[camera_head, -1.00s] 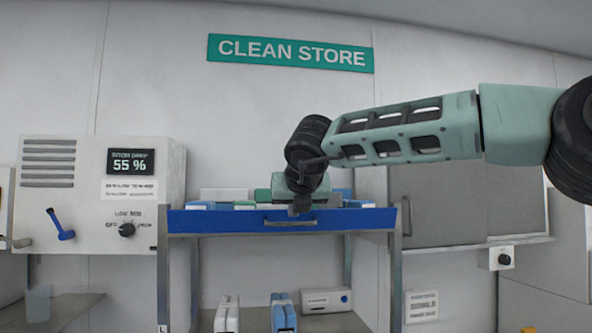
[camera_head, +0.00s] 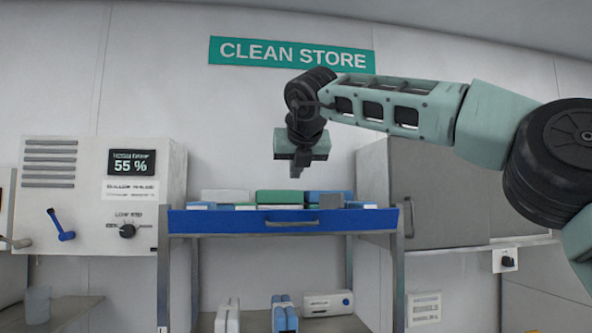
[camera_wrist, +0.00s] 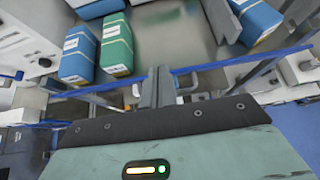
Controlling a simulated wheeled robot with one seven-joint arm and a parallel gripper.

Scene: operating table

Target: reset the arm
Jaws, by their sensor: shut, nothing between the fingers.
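My gripper (camera_head: 296,176) hangs pointing down above the blue-fronted drawer (camera_head: 240,222) of the rack in the head view. It is clear of the drawer and of the packs in it. In the wrist view my gripper (camera_wrist: 158,85) shows its two fingers close together with nothing between them. My forearm reaches in from the right side of the head view.
The drawer holds several packs, among them a green pack (camera_head: 279,197) and white and blue ones. A wall unit (camera_head: 80,195) with a dial and blue lever stands left. A grey cabinet (camera_head: 450,190) stands right. More boxes sit on the shelf below.

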